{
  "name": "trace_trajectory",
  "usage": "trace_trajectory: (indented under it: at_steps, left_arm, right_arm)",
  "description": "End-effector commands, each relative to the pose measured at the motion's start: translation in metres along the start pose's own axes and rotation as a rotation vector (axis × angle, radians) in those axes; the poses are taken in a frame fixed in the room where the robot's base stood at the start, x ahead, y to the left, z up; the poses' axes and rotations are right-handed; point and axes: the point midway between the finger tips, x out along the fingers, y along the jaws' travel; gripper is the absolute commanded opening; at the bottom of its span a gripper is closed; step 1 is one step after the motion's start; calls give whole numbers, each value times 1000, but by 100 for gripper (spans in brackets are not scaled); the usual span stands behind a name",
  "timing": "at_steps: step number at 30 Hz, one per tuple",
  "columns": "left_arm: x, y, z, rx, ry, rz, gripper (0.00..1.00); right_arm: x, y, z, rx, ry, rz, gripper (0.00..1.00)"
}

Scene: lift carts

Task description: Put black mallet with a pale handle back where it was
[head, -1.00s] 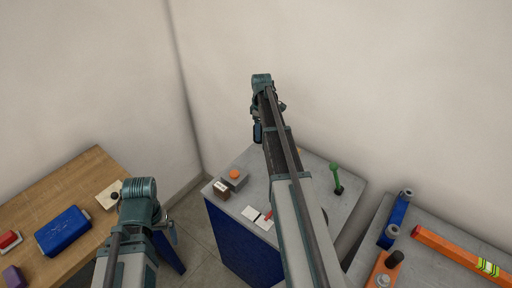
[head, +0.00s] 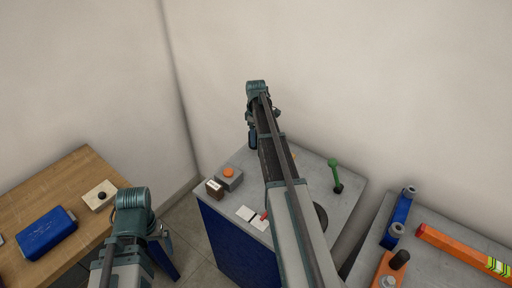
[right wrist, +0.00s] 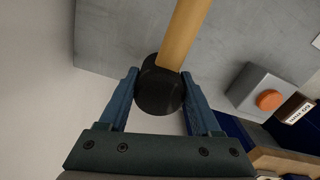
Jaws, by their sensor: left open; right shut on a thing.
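The black mallet's head (right wrist: 158,90) sits between the fingers of my right gripper (right wrist: 160,82) in the right wrist view. Its pale handle (right wrist: 184,35) runs up out of the frame over the grey top. In the head view my right gripper (head: 253,136) hangs near the far edge of the blue cart with a grey top (head: 285,167). The mallet cannot be made out in that view, with my right arm in front. My left gripper (head: 164,240) is low at the left, empty as far as shows, beside the wooden table (head: 60,192).
A dark round thing (head: 321,214) is partly behind my arm. An orange level (head: 465,252) lies on the right cart. Walls close the back.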

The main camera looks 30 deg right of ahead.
Motion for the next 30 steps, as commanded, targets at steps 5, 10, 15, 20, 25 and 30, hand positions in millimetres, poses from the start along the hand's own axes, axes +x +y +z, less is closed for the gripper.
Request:
trace_trajectory:
  at_steps: [5, 10, 15, 20, 25, 30]
  left_arm:
    - [11, 1, -1, 0, 0, 0, 100]
    - [33, 3, -2, 0, 0, 0, 100]
    - [37, 4, -2, 0, 0, 0, 100]
    - [36, 3, -2, 0, 0, 0, 100]
    - [41, 4, -2, 0, 0, 0, 100]
    - [39, 4, -2, 0, 0, 0, 100]
  right_arm:
    - [11, 0, 0, 0, 0, 0, 0]
    - [33, 0, 0, 0, 0, 0, 0]
    - [38, 0, 0, 0, 0, 0, 0]
    - [36, 0, 0, 0, 0, 0, 0]
    - [41, 0, 0, 0, 0, 0, 0]
    - [39, 0, 0, 0, 0, 0, 95]
